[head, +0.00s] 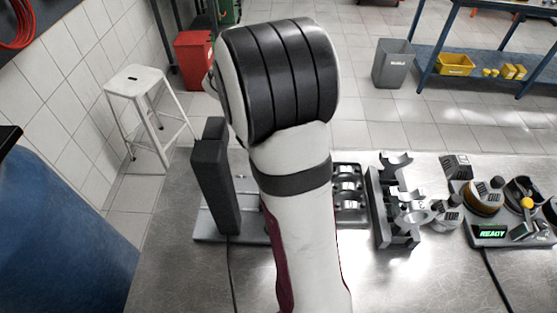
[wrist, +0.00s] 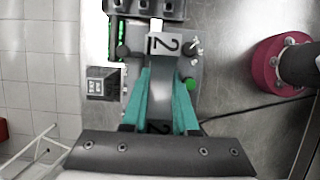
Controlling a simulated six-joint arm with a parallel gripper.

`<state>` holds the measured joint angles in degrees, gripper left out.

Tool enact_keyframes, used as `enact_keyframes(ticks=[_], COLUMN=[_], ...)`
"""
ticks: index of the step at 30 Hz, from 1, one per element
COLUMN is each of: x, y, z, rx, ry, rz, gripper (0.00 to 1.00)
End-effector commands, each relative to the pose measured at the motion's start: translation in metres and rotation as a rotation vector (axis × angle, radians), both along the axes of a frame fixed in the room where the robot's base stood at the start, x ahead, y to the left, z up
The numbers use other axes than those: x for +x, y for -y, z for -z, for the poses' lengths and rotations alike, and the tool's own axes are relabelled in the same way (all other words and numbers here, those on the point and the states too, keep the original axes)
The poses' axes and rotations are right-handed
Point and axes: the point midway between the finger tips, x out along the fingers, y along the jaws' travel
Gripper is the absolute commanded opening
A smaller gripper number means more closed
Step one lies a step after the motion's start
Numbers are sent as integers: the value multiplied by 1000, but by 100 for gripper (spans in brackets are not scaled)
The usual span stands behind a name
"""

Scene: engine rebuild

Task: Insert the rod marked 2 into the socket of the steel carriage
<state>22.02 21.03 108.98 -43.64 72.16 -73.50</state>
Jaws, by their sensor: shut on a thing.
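My gripper (wrist: 163,82) has two teal fingers closed on a grey steel rod marked 2 (wrist: 163,45). The marked face points up at the camera, just beyond the fingertips, and a second 2 shows farther back between the fingers. Under the rod is a grey fixture (wrist: 192,72) with studs and a green knob; it may be the steel carriage, but I cannot confirm this. The socket is hidden behind the rod and fingers. I cannot tell whether the rod touches the fixture. In the head view my arm hides the gripper and rod.
A dark block with bright bearing seats (head: 348,193) stands behind my arm. Right of it is a rack (head: 381,222) with steel parts. A READY display (head: 491,234) and small parts stand farther right. A tall dark block (head: 213,178) is at left.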

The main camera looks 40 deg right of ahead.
Motion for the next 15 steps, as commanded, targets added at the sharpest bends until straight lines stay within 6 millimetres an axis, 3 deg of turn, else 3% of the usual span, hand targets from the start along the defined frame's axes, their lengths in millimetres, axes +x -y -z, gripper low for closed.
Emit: enact_keyframes(ticks=[15], x=[0], y=[0], z=[5], rx=[0], ry=[-1], rz=[-1], gripper=[0])
